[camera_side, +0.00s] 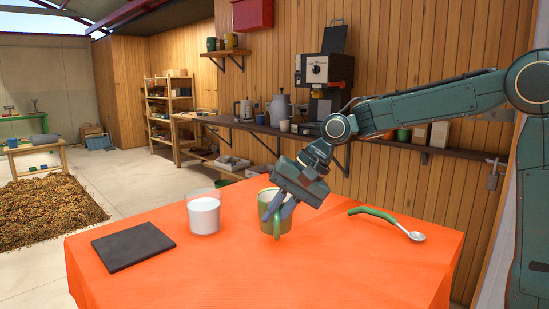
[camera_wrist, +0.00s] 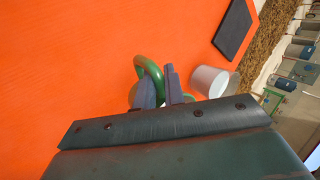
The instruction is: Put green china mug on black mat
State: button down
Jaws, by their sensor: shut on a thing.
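The green china mug (camera_side: 267,207) stands upright on the orange table in the side view, with its handle towards the camera. My gripper (camera_side: 277,214) reaches down from the right and is shut on the mug, at or near its handle. In the wrist view the green handle (camera_wrist: 151,74) shows beside my gripper fingers (camera_wrist: 166,88), and most of the mug's body is hidden behind my gripper. The black mat (camera_side: 134,246) lies flat and bare at the table's left. It also shows in the wrist view (camera_wrist: 235,30).
A glass of white liquid (camera_side: 204,214) stands between the mug and the mat, and shows in the wrist view (camera_wrist: 210,81). A spoon with a green handle (camera_side: 376,215) lies at the right. The front of the orange table (camera_side: 330,270) is clear.

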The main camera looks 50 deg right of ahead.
aim_at(279, 228)
jog(key=shift+f, duration=2.05)
jog(key=shift+f, duration=0.1)
jog(key=c, duration=1.5)
grip_release()
jog(key=shift+f, duration=0.1)
jog(key=shift+s+d+r, duration=0.15)
jog(key=shift+d+r, duration=0.05)
jog(key=shift+r, duration=0.35)
jog(key=v, duration=1.1)
jog(key=shift+s, duration=0.1)
